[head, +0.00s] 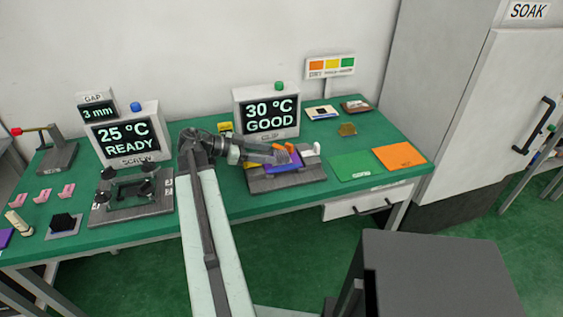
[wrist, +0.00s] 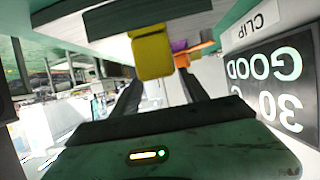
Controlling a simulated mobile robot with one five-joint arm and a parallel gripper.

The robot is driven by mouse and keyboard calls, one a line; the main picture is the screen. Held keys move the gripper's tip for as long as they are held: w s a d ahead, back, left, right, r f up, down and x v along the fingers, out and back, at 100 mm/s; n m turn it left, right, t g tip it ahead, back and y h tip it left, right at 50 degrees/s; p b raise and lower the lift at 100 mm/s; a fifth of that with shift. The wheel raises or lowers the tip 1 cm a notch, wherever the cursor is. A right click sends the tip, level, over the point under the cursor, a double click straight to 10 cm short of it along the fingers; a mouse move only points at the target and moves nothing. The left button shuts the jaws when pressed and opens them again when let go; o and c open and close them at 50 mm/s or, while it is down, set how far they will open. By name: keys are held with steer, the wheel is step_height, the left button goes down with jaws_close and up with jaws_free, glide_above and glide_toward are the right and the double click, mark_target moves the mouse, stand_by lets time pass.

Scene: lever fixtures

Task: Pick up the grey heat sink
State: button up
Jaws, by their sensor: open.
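My gripper (head: 280,156) reaches from the left over the CLIP fixture (head: 290,183) in the head view. A grey ridged shape shows at its tip, and I cannot tell whether it is the grey heat sink or my fingers. A purple piece (head: 290,166) and an orange part (head: 290,148) are close beside the tip. In the wrist view my two fingers stand apart, open. A yellow block (wrist: 152,54) shows beyond the space between them, with orange and purple parts behind. I cannot pick out the heat sink with certainty.
The CLIP display (head: 268,113) stands behind the fixture; it also shows close on the right of the wrist view (wrist: 272,75). A green pad (head: 356,166) and an orange pad (head: 400,157) lie to the right. The SCREW fixture (head: 130,207) is left of my arm.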

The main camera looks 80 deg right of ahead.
mark_target(279, 154)
steer(key=b+x, duration=0.1)
steer(key=x, duration=0.5)
steer(key=shift+w+d+b, duration=0.1)
steer(key=shift+w+b, duration=0.05)
steer(key=shift+b, duration=0.25)
jaws_close()
steer(key=shift+r, duration=0.15)
step_height(279, 154, up, 10)
steer(key=p, duration=1)
